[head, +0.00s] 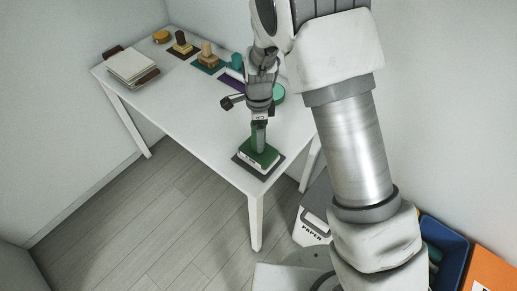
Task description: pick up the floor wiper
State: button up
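I cannot make out a floor wiper for certain in the head view. My gripper (258,143) points down over the near corner of the table. Its tip is at or just above a green block with a pale lower edge (262,156), which sits on a dark mat (243,168). The grey part above the block looks like one narrow piece, so I cannot tell the fingers from a possible handle, or whether they are open or shut. My arm hides part of the table's right side.
The white table (185,95) holds stacked books (132,64) at the far left and several small blocks on coloured mats, including a tan one (207,50), along the back. A PAPER bin (311,227), a blue bin (446,250) and an orange one (490,268) stand lower right.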

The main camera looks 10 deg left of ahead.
jog(key=shift+c, duration=0.2)
grip_shut()
jog(key=shift+r, duration=0.1)
dwell(0.4)
notch_tip(320, 180, up, 4)
jog(key=shift+f, duration=0.1)
jog(key=s+d+r, duration=0.2)
jog(key=d+r, duration=0.5)
jog(key=d, duration=0.4)
jog(key=shift+s+d, duration=0.15)
jog(key=shift+d, duration=0.05)
